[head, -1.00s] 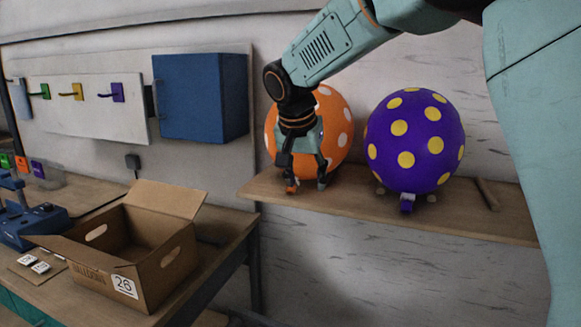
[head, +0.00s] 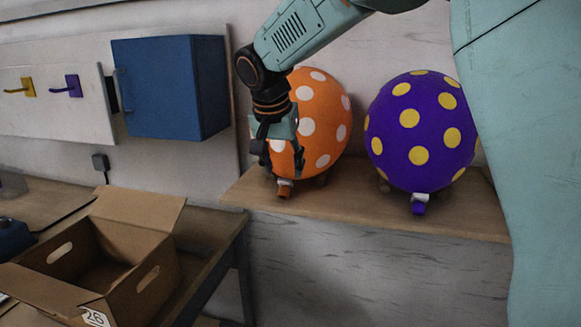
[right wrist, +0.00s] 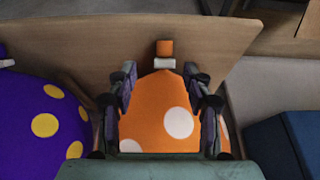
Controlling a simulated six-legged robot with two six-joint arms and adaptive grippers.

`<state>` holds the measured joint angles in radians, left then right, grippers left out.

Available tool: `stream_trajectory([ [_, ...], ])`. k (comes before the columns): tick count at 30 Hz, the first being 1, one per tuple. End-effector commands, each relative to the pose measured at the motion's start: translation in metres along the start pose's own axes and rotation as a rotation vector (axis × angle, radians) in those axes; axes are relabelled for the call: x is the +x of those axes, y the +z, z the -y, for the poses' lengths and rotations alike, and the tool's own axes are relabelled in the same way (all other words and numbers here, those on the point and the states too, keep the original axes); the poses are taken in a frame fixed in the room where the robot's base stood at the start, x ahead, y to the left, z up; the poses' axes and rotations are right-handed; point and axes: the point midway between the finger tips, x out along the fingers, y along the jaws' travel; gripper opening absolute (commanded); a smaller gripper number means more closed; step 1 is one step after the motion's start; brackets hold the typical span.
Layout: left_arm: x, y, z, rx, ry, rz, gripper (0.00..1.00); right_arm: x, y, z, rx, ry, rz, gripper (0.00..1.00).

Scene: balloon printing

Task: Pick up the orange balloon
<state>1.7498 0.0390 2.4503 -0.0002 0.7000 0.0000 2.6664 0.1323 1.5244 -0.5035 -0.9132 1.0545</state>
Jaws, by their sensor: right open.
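The orange balloon (head: 321,125) with white dots sits on the wooden shelf (head: 350,199). Its small orange neck piece (head: 284,190) points toward me over the shelf. My right gripper (head: 280,168) is open in front of the balloon's left side, fingers pointing down, and hides part of it. In the right wrist view the balloon (right wrist: 155,112) shows between the two spread fingers, with its orange neck (right wrist: 164,48) beyond the fingertips. I cannot tell whether the fingers touch it. My left gripper is not in view.
A purple balloon (head: 421,130) with yellow dots stands to the right on the same shelf. A blue cabinet (head: 170,88) hangs on the wall at left. An open cardboard box (head: 150,258) stands on the table below.

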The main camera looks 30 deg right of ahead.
Motion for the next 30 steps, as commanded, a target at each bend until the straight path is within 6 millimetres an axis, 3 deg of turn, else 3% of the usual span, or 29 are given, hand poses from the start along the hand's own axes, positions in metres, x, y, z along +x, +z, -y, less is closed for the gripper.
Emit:
stream_trajectory([
  [18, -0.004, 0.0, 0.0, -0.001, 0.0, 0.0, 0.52, 0.071, 0.005, -0.001, 0.0, -0.001, 0.001, 0.51],
  [27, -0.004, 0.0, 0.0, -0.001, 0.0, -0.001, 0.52, 0.076, 0.003, 0.001, 0.0, -0.001, -0.001, 0.51],
  [30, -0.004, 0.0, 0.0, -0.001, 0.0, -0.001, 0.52, 0.076, 0.003, 0.001, 0.0, -0.001, -0.001, 0.43],
])
